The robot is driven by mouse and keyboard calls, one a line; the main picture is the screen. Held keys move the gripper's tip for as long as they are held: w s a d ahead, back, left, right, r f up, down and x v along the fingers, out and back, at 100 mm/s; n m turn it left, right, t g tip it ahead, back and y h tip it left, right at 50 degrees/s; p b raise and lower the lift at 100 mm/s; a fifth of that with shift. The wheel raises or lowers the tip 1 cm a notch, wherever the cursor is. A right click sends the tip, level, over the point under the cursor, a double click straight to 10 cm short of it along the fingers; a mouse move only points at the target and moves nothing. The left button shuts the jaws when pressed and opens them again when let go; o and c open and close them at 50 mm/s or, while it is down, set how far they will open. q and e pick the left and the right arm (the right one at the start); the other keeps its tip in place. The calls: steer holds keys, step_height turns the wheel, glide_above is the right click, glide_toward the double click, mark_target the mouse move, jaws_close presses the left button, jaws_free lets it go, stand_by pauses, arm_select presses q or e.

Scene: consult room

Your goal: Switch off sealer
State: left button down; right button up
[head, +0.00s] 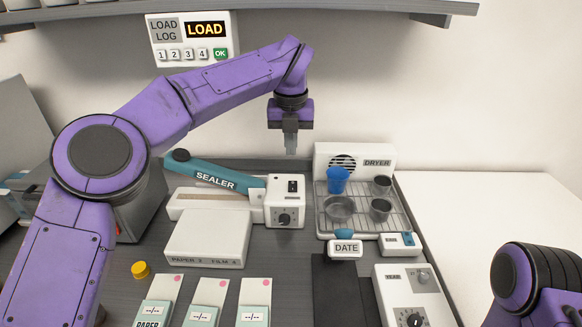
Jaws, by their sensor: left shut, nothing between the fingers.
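The sealer (192,202) stands on the counter at the centre left, a white unit with a teal lever arm (213,178) marked SEALER. The lever slants up to the left and ends in a black knob. On its white control box (268,213) are a small dark rocker switch (292,186) and a round black dial (284,220). I cannot tell which way the rocker is set. My left gripper (290,146) points down, shut and empty, above and behind the control box and apart from it. Only part of my right arm shows at the lower right; its gripper is out of view.
Right of the sealer is the dryer (327,157), with a rack holding a blue cup (337,180) and metal bowls. A date stamp (345,247) and a dial box (405,280) stand in front. Pouches (205,297) and a yellow cap (140,269) lie front left. A LOAD panel (192,38) hangs behind.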

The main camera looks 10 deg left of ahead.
mark_target(290, 183)
arm_select(q)
steer(key=f, duration=0.3)
steer(key=w+f, duration=0.1)
steer(key=f, duration=0.2)
steer(key=f+p, duration=0.1)
steer(key=f, duration=0.3)
steer(key=shift+w+a, duration=0.15)
steer(key=shift+w, duration=0.05)
arm_select(e)
steer(key=shift+r, duration=0.5)
arm_select(q)
steer(key=shift+a, duration=0.1)
